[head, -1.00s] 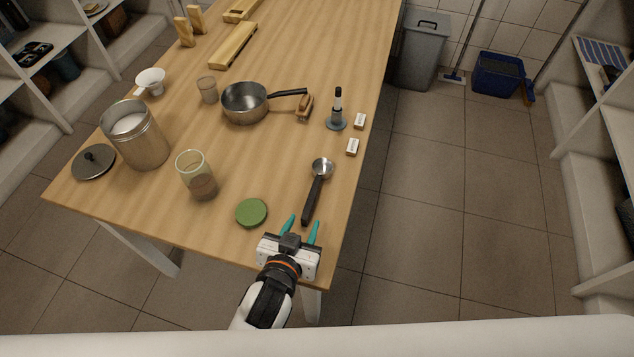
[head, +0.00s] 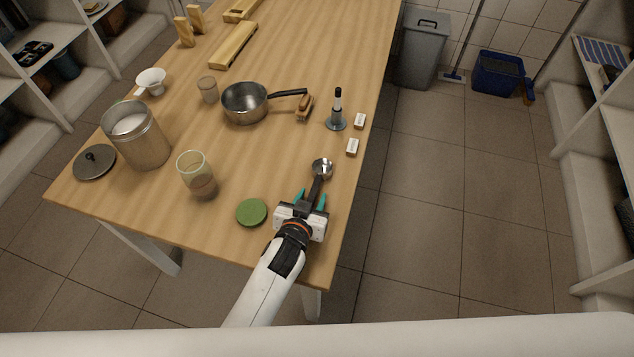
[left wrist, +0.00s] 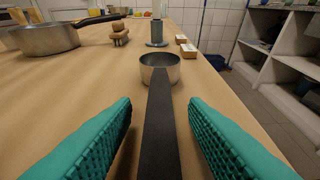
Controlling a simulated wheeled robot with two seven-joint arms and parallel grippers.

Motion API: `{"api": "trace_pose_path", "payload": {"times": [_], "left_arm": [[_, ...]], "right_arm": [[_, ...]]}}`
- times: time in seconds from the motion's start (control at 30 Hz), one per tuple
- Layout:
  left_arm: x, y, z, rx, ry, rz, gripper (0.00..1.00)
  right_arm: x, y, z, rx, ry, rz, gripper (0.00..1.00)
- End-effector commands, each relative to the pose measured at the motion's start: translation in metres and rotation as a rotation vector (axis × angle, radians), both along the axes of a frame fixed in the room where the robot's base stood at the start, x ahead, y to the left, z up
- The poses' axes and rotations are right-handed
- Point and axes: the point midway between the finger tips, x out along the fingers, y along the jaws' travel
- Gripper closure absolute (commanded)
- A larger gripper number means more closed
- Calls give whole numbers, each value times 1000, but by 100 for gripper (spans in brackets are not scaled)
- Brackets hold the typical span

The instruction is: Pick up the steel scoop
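The steel scoop (head: 321,170) lies on the wooden table near its right edge, its round steel bowl pointing away from me and its black handle toward me. In the left wrist view the scoop's bowl (left wrist: 160,68) is ahead and its black handle (left wrist: 160,130) runs back between the teal fingers. My left gripper (head: 311,200) is open around the handle, with a gap on both sides of it in the wrist view (left wrist: 160,135). The near end of the handle is hidden behind the gripper in the head view. My right gripper is not in view.
A green round lid (head: 251,212) lies just left of my left gripper. A glass jar (head: 197,174), a saucepan (head: 245,104) and a metal canister (head: 136,135) stand farther left. Two small white blocks (head: 352,147) and a black-and-grey upright tool (head: 337,112) stand beyond the scoop.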

Motion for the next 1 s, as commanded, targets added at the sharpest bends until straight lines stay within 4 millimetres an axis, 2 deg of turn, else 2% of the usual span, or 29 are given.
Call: {"api": "trace_pose_path", "payload": {"times": [0.1, 0.33, 0.77, 0.87, 1.0], "left_arm": [[0, 0, 0, 0, 0, 0, 62], [0, 0, 0, 0, 0, 0, 99], [0, 0, 6, 0, -3, 0, 100], [0, 0, 19, -1, -5, 0, 100], [0, 0, 48, -2, -6, 0, 100]], "right_arm": [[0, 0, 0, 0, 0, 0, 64], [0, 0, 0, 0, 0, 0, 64], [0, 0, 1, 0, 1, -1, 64], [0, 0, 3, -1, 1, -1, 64], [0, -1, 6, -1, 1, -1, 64]]}}
